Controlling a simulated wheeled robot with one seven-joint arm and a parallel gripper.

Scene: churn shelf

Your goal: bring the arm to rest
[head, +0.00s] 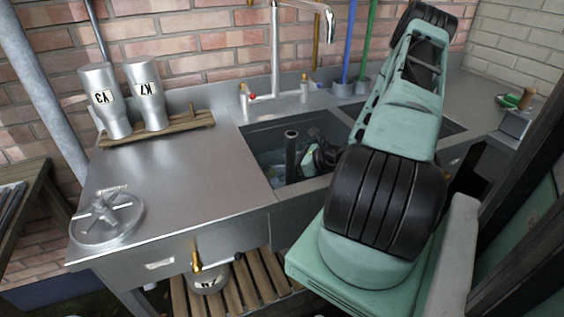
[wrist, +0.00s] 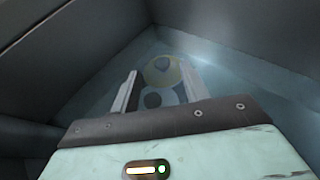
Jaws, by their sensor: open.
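My arm reaches over the steel sink, and my gripper (wrist: 158,78) is down inside the left basin (head: 255,140). In the wrist view its two pale fingers are apart. A round, yellowish and grey thing (wrist: 162,70) shows ahead of and between the fingertips, blurred under what looks like water; I cannot tell what it is or whether the fingers touch it. In the head view the gripper is largely hidden by the basin and my arm.
A dark upright pipe (head: 291,157) stands in the basin close to my gripper. Two metal churns (head: 104,101) stand on a wooden rack (head: 160,133). A round lid (head: 106,219) lies at the counter's left end. A tap (head: 275,45) rises behind the sink. The counter's middle (head: 190,180) is clear.

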